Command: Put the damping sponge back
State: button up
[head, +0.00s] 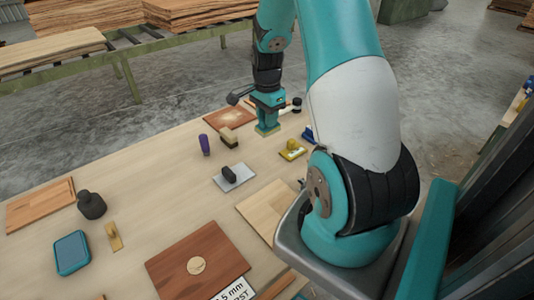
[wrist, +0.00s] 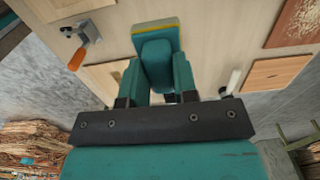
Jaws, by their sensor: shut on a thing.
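The damping sponge (head: 267,130) is a block with a teal top and a yellow-green underside. It is in my gripper (head: 267,108), near the far edge of the wooden table (head: 150,165). In the wrist view, my gripper's two teal fingers (wrist: 158,78) close around the raised teal grip of the sponge (wrist: 155,28). The sponge is low over the table; I cannot tell whether it touches the surface.
Close by are a brush (head: 228,137), a purple-handled tool (head: 204,145), a yellow item (head: 292,151) and a reddish board (head: 229,116). Bare table lies centre-left.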

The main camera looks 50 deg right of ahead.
notch_tip(320, 180, down, 14)
jog(key=shift+r+p, duration=0.25)
jog(key=shift+p, duration=0.65)
jog(key=shift+f, duration=0.1)
jog(key=o, duration=1)
